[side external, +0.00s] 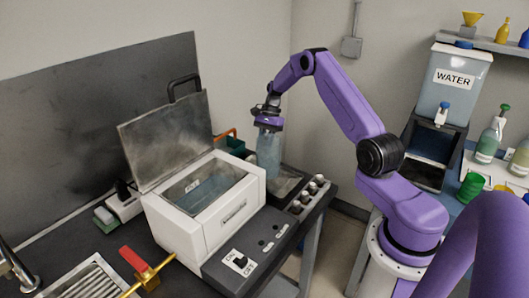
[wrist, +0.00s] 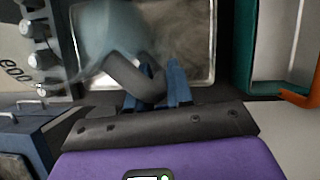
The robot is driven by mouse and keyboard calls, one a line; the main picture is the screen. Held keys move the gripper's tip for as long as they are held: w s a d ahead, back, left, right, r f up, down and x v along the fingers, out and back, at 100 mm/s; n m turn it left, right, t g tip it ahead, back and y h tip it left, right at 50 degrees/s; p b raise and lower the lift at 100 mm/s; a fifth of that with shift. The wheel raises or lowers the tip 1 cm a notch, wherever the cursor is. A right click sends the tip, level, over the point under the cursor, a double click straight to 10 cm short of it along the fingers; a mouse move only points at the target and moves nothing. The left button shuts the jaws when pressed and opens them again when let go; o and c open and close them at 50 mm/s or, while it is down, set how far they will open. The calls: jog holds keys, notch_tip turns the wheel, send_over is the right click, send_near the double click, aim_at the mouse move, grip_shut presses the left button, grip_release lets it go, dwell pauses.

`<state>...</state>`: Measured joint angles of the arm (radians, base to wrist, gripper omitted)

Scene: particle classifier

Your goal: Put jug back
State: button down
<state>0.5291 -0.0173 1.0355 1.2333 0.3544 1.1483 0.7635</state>
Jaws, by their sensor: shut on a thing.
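A translucent bluish jug (side external: 268,153) hangs upright below my gripper (side external: 268,124) at the back of the dark bench. In the wrist view the jug (wrist: 105,30) has a dark grey curved handle, and my gripper (wrist: 157,92) is shut on that handle with its blue fingers. A shallow metal tray (side external: 286,186) lies under or just behind the jug; in the wrist view the tray (wrist: 195,45) shows below and beside it. I cannot tell whether the jug's base touches the tray.
A white water bath (side external: 222,225) stands left with its metal lid (side external: 165,140) raised. A teal box with an orange handle (wrist: 298,97) is close beside the tray. A row of knobs or cups (side external: 307,194) lines the right edge. A water dispenser (side external: 452,85) stands far right.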

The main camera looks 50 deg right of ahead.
jog(key=shift+w+f, duration=0.15)
jog(key=shift+f, duration=1.45)
jog(key=shift+f, duration=0.1)
jog(key=c, duration=1)
grip_release()
